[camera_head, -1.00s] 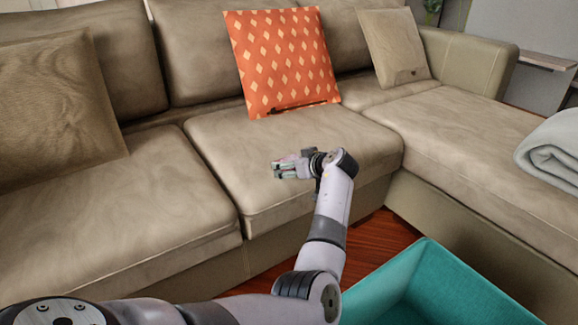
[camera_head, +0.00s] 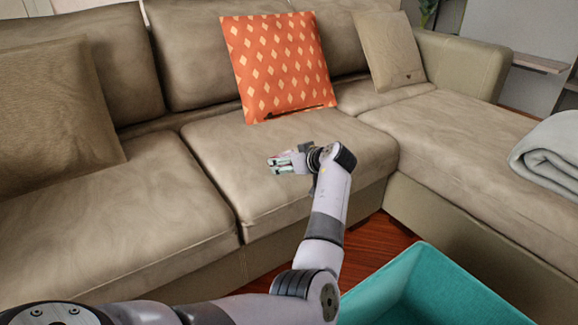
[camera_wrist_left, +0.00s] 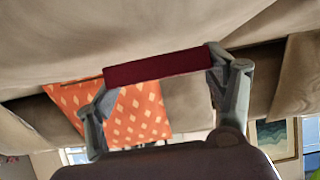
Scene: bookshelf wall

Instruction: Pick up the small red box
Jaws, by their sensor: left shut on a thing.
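My left gripper (camera_head: 284,163) is above the middle seat cushion of the beige sofa in the head view. In the left wrist view its two fingers (camera_wrist_left: 158,84) are shut on the small red box (camera_wrist_left: 156,68), one finger at each end. The box is a dark red bar lying across between the fingertips. In the head view the box is too small and too hidden by the fingers to make out clearly. My right gripper is not in view.
The beige sofa (camera_head: 150,205) fills most of the view. An orange diamond-patterned cushion (camera_head: 278,65) leans on its back. A teal open box (camera_head: 405,262) stands on the wooden floor at the lower right. A grey folded blanket (camera_head: 548,155) lies at the right.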

